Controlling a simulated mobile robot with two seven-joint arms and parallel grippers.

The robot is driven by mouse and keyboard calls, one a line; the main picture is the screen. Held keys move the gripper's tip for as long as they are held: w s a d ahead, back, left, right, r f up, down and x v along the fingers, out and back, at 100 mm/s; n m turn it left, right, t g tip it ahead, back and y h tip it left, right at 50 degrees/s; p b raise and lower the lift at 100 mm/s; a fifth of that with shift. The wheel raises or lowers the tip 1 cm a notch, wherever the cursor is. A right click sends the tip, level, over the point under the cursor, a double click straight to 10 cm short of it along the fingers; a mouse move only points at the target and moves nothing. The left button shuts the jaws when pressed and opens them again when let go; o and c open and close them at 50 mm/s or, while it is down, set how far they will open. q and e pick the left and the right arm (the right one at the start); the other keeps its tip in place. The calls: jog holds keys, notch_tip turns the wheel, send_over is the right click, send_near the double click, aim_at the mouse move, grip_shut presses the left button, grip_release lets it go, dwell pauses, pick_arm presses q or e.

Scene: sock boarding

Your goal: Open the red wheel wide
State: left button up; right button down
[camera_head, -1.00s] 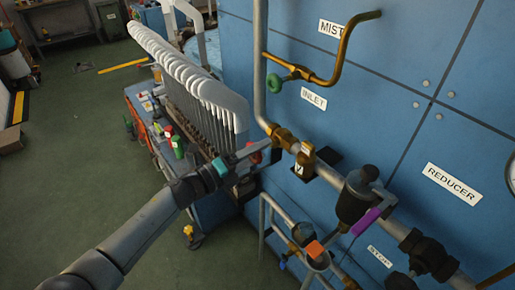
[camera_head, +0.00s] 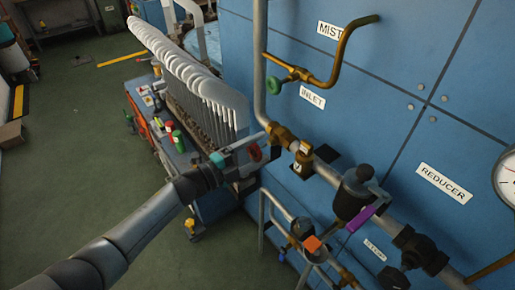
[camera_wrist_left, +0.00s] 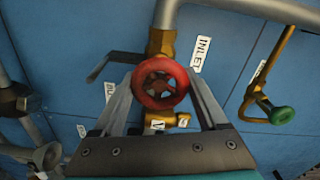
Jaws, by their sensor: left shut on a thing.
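The red wheel (camera_head: 254,152) is a small round handwheel on a brass valve (camera_head: 284,136) of the pipe at the INLET label. In the left wrist view the red wheel (camera_wrist_left: 160,83) faces me, its spokes and hub visible. My left gripper (camera_head: 250,146) reaches it from the left. In the left wrist view the fingers of my left gripper (camera_wrist_left: 160,90) stand on either side of the wheel's rim, closed on it. My right gripper does not show.
A green wheel (camera_head: 304,91) sits on a brass pipe under the MIST label (camera_head: 330,30). A black valve with a purple lever (camera_head: 362,218) is on the pipe to the right. White sock forms (camera_head: 190,70) stand behind my left gripper. The green floor at left is open.

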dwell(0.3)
pick_arm(q)
jog(key=o, duration=1.3)
jog(key=v, duration=1.5)
jog(key=shift+s+a+p, duration=0.1)
jog(key=shift+a+p, duration=0.05)
jog(key=shift+p, duration=0.2)
